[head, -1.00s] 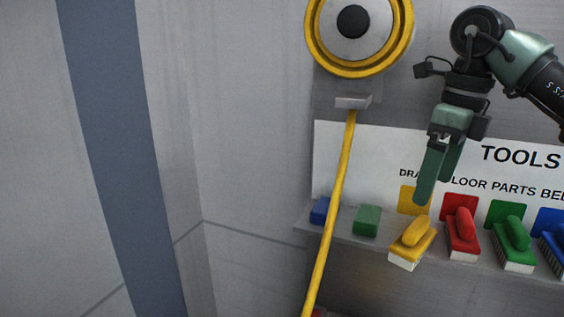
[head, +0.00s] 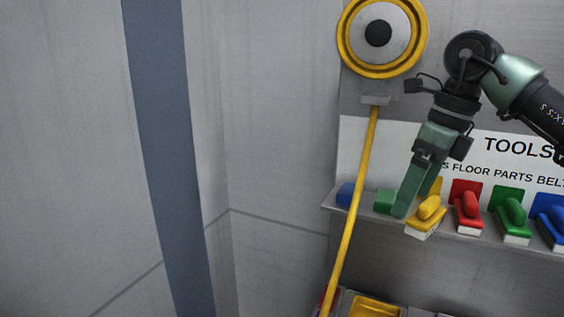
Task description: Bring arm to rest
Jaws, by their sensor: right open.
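My right gripper (head: 415,203) hangs down from my arm on the right side of the head view. Its two green fingers are spread and nothing shows between them. The fingertips overlap the space between a green block (head: 384,201) and a yellow brush (head: 428,213) on the tool shelf. I cannot tell how far in front of the shelf they are. My left gripper is not in view.
Red (head: 467,209), green (head: 512,217) and blue (head: 549,221) brushes and a blue block (head: 345,194) share the shelf (head: 480,241). A yellow hose (head: 358,190) hangs below a yellow-rimmed reel (head: 420,38). A yellow tray (head: 374,308) shows below.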

